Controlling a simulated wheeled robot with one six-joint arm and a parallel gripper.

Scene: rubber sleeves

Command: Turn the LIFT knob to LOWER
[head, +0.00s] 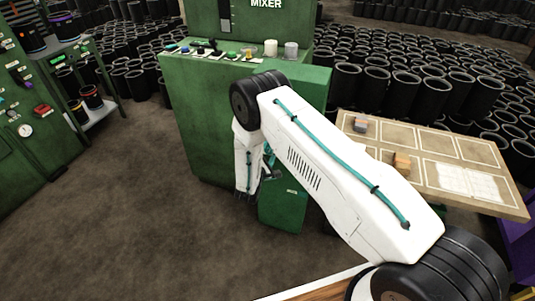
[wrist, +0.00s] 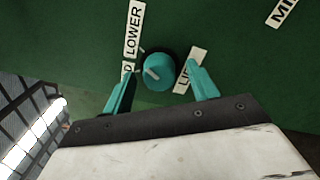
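In the wrist view, a round teal knob (wrist: 160,70) sits on a dark green panel. A white line on its face points to the left and slightly up. The LOWER label (wrist: 133,28) is above and left of it, and the LIFT label (wrist: 186,72) is at its right, partly hidden by a finger. A third label (wrist: 127,69), ending in D, is mostly hidden behind the left finger. My gripper (wrist: 161,73) is open, with its teal fingers apart at the knob's left and right. I cannot tell whether they touch it. The head view does not show the knob.
The green mixer cabinet (head: 190,110) stands in front of my arm, with small items and two pale cups on top. A table (head: 440,150) with marked rectangles is at the right. A shelf (head: 98,112) and green machine stand left. The floor between is clear.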

